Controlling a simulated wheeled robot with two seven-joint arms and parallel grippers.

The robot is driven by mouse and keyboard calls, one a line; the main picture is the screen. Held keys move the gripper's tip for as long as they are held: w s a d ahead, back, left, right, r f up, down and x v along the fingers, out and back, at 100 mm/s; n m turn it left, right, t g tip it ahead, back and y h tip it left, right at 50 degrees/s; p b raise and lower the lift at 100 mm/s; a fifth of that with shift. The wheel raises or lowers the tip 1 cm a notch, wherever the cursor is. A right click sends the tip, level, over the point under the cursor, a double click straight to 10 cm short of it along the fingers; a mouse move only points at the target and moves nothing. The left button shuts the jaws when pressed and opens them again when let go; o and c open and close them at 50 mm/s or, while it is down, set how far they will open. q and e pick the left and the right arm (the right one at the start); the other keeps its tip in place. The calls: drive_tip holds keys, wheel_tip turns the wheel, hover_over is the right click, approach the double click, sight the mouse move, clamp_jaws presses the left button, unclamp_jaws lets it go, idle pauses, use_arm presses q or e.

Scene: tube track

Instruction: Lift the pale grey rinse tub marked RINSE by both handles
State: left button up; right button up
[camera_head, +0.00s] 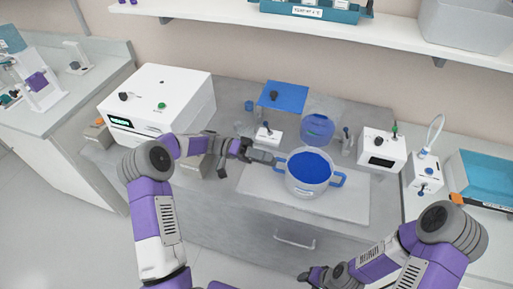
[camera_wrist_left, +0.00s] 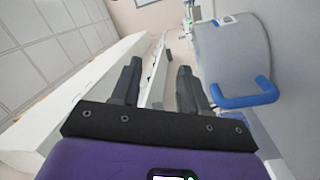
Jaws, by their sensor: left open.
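The pale grey tub (camera_head: 308,187) stands upright on a light mat on the bench, blue inside, with a blue handle on each side. No RINSE marking is readable. My left gripper (camera_head: 268,158) is beside the tub's left handle (camera_head: 280,165). In the left wrist view my left gripper (camera_wrist_left: 157,85) is open, with nothing between its fingers. There the blue handle (camera_wrist_left: 245,97) and the grey tub wall (camera_wrist_left: 235,50) lie to the right of the fingers. The right handle (camera_head: 340,179) is free. My right gripper (camera_head: 310,275) is low in front of the bench, its fingers unclear.
The light mat (camera_head: 350,208) has bare room right of the tub. Behind the tub stand a round blue container (camera_head: 318,127) and a small white device (camera_head: 267,136). White instruments (camera_head: 381,150) flank it at right, and a large white machine (camera_head: 160,100) stands at left.

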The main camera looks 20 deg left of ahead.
use_arm(q)
drive_tip(key=w+a+f+m+y, duration=0.1)
drive_tip(key=w+m, duration=0.1)
drive_tip(key=m, duration=0.2)
drive_tip(key=w+a+f+m+y, duration=0.2)
drive_tip(key=m, duration=0.2)
drive_tip(key=w+a+f+m+y, duration=0.1)
drive_tip(key=w+a+m+y, duration=0.1)
drive_tip(key=m, duration=0.3)
drive_tip(key=shift+w+f+g, duration=0.3)
drive_tip(key=shift+w, duration=0.15)
drive_tip(key=shift+d+f+m+y, duration=0.25)
drive_tip(key=shift+d+m+y, duration=0.05)
drive_tip(key=x, duration=0.6)
drive_tip(key=shift+s+d, duration=0.1)
drive_tip(key=shift+d, duration=0.2)
drive_tip(key=shift+f, duration=0.1)
clamp_jaws()
